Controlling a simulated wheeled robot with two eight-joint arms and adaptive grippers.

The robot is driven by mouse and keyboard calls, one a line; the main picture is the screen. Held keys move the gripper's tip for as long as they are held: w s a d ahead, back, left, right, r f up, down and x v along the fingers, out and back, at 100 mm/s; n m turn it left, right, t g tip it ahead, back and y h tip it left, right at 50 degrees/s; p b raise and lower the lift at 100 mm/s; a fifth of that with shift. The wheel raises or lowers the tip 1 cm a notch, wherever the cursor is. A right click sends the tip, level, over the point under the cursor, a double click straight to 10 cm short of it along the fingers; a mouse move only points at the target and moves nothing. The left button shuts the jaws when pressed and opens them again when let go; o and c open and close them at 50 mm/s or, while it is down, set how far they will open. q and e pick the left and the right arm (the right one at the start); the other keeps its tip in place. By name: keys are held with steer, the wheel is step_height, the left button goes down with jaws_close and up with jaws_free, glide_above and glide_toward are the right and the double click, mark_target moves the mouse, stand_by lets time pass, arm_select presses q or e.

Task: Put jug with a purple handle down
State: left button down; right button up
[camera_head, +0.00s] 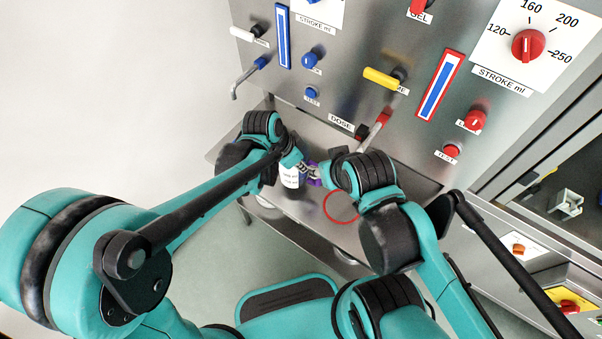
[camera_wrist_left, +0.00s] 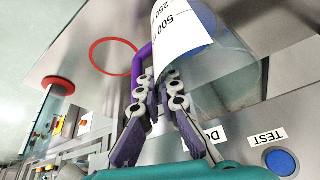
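The jug (camera_head: 290,178) is clear with a white label and a purple handle, over the metal shelf, left of the red ring (camera_head: 341,207). I cannot tell whether its base touches the shelf. In the left wrist view the jug (camera_wrist_left: 235,80) is close, its label tilted, with the purple handle (camera_wrist_left: 139,68) towards the fingers. My left gripper (camera_head: 311,170) is at the handle; its fingers (camera_wrist_left: 160,84) are close together around it and look shut on it. The ring (camera_wrist_left: 113,56) lies beyond the handle.
The metal shelf (camera_head: 405,178) runs below an upright panel (camera_head: 335,60) with knobs, buttons and levers. A lever (camera_head: 376,130) sticks out above the shelf near my right wrist. The shelf surface inside the ring is bare.

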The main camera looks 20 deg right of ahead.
mark_target(300, 178)
arm_select(q)
steer(key=shift+f+b, duration=0.9)
steer(key=shift+f, duration=1.05)
steer(key=shift+f, duration=0.15)
steer(key=c, duration=1.8)
jaws_free()
steer(key=shift+o, duration=0.4)
steer(key=shift+a+r, duration=0.1)
steer(key=shift+r, duration=0.3)
steer(key=p+v, duration=0.4)
steer(key=v, duration=0.7)
steer(key=shift+a+r, duration=0.2)
steer(key=shift+r, duration=0.05)
